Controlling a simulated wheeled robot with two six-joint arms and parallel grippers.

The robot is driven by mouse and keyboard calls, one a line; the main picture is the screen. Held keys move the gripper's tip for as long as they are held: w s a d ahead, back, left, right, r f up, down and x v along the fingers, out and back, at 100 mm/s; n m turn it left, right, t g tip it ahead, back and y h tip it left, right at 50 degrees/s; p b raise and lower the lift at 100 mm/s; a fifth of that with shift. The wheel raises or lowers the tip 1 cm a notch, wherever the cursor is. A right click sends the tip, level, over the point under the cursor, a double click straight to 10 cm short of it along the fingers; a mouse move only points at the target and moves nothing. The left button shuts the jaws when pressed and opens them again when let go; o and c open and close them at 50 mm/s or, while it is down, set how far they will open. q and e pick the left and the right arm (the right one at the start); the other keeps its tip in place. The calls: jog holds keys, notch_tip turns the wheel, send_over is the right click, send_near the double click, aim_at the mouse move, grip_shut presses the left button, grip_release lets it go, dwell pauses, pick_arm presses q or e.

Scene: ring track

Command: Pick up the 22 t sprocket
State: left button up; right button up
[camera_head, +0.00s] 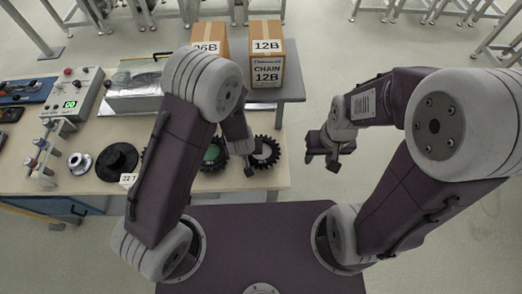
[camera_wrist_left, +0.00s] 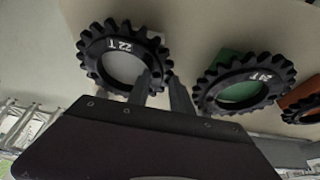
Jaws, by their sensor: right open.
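The 22 t sprocket (camera_head: 268,152) is a black toothed ring near the table's right front corner. In the left wrist view the sprocket (camera_wrist_left: 88,62) shows its "22 T" marking and a pale centre. My left gripper (camera_head: 249,168) is over its left side, and the arm hides part of it. In the left wrist view the left gripper's (camera_wrist_left: 161,80) fingers are apart, with the ring's near rim showing between them. I cannot tell whether they touch it. My right gripper (camera_head: 322,155) is open and empty, off the table's right edge.
A 24 T sprocket (camera_wrist_left: 222,97) on green lies beside it; another sprocket (camera_wrist_left: 297,108) on orange is further along. A black flanged disc (camera_head: 117,161) and a metal hub (camera_head: 79,163) are to the left. Boxes marked 12B (camera_head: 267,70) and 06B (camera_head: 209,39) stand behind.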

pick_arm(q)
grip_shut()
jog(key=shift+s, duration=0.1)
jog(key=shift+d+r, duration=0.1)
dwell(0.9)
